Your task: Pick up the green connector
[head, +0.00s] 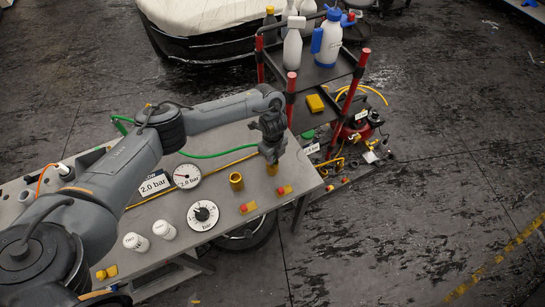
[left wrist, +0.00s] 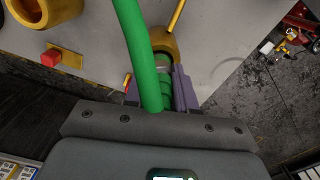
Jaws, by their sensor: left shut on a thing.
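The green connector (left wrist: 164,78) shows in the left wrist view between the finger pads of my left gripper (left wrist: 160,92), which is shut on it. A thick green hose (left wrist: 142,45) passes in front and hides part of it. The connector's far end is at a brass-coloured ring (left wrist: 164,40); I cannot tell whether it is still inside the ring. In the head view my left gripper (head: 271,153) points down at the table's right part, above a brass piece (head: 271,169), and hides the connector. My right gripper is not in view.
The green hose also crosses the table (head: 215,154). A cart (head: 315,70) with spray bottles stands behind.

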